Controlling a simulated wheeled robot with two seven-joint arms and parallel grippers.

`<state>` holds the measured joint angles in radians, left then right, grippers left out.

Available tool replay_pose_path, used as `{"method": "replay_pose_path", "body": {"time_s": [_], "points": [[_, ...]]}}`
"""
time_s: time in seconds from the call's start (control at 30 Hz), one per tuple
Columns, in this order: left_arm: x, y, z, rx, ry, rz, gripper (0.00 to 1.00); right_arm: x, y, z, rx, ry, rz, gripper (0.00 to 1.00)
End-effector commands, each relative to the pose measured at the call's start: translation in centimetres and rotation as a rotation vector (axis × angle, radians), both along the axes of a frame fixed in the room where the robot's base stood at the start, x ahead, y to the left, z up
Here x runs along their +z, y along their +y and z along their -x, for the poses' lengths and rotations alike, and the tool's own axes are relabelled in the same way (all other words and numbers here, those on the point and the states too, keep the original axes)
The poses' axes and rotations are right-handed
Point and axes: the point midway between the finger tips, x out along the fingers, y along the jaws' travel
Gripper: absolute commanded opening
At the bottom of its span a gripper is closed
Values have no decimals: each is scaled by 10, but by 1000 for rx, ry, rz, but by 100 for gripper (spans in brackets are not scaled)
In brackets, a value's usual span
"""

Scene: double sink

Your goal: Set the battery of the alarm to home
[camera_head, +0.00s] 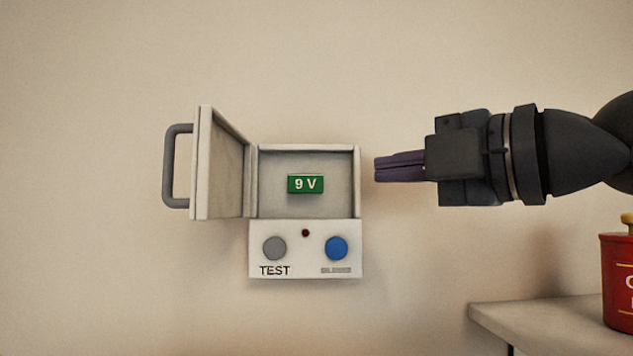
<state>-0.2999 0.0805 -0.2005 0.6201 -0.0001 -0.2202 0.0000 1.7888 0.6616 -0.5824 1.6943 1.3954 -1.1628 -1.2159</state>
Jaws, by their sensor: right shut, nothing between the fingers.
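The alarm (305,231) is a pale box on the wall, with a grey button (274,248) marked TEST and a blue button (336,248) on its lower front. A small dark red light (305,233) sits between them. Its door (222,165) is swung open to the left, with a grey handle (172,166). The green battery (305,184) marked 9 V is inside the open compartment, apart from its side walls. My right gripper (377,169) is shut and empty, just right of the alarm and level with the compartment. My left gripper is not in view.
A shelf (550,312) juts in at the lower right, with a red canister (618,280) with a yellow top on it, cut by the picture edge. The wall around the alarm is otherwise bare, with free room above, below and left.

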Motion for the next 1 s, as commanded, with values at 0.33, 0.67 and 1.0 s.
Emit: {"method": "replay_pose_path", "body": {"time_s": [0.33, 0.67, 1.0], "points": [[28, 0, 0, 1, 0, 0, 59, 4, 42, -41, 2, 5, 1, 0], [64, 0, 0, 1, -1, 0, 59, 5, 71, -94, -2, 4, -1, 0], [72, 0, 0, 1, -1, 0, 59, -1, 70, -111, -1, 2, -1, 0]]}}
